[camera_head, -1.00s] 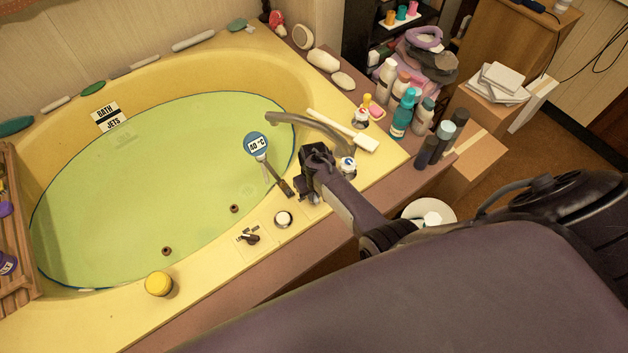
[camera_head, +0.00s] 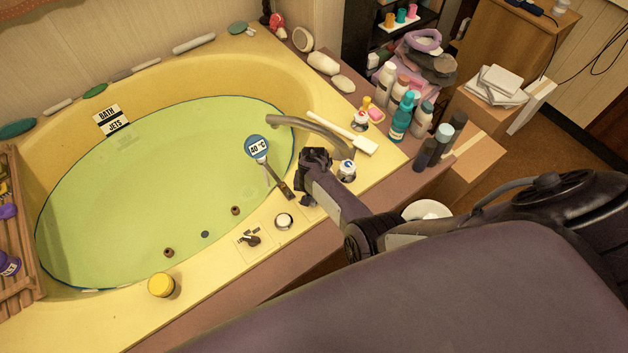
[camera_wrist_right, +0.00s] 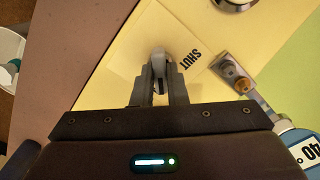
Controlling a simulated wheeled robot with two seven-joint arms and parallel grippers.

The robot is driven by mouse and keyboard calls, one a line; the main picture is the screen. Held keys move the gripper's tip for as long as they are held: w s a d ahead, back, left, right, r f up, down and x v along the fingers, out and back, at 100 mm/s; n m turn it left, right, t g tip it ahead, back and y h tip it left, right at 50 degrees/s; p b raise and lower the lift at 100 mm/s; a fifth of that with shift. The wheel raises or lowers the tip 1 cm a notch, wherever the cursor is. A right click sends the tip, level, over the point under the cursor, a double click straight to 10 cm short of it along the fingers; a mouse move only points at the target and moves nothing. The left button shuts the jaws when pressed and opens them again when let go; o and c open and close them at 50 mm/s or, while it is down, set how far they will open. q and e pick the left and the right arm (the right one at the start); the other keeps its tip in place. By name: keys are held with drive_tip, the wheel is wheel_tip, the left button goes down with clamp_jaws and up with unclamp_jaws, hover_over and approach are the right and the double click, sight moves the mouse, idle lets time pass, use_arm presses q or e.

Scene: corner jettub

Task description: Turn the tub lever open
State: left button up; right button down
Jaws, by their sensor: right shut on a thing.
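The tub lever (camera_wrist_right: 157,62) is a small grey handle on a pale plate in the right wrist view. The printed word SHUT is beside it, to the right. My right gripper (camera_wrist_right: 157,88) is shut on the lever, with a finger on each side. In the head view my right gripper (camera_head: 305,192) points down at the tub's front rim, and its body hides the lever there. The yellow corner tub (camera_head: 215,290) holds greenish water (camera_head: 130,210). My left gripper is in neither view.
A curved spout (camera_head: 310,125) and a white-topped knob (camera_head: 347,170) stand close to my right gripper. A blue 40 °C thermometer (camera_head: 257,147) is on its left. A round knob (camera_head: 284,221), a dark switch (camera_head: 250,239) and a yellow jar (camera_head: 161,284) line the front rim.

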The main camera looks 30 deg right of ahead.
idle(0.4)
drive_tip(key=c, duration=1.4)
unclamp_jaws()
drive_tip(key=shift+c, duration=0.2)
wheel_tip(320, 180, up, 8)
drive_tip(key=p, duration=0.3)
drive_tip(key=shift+f, duration=0.1)
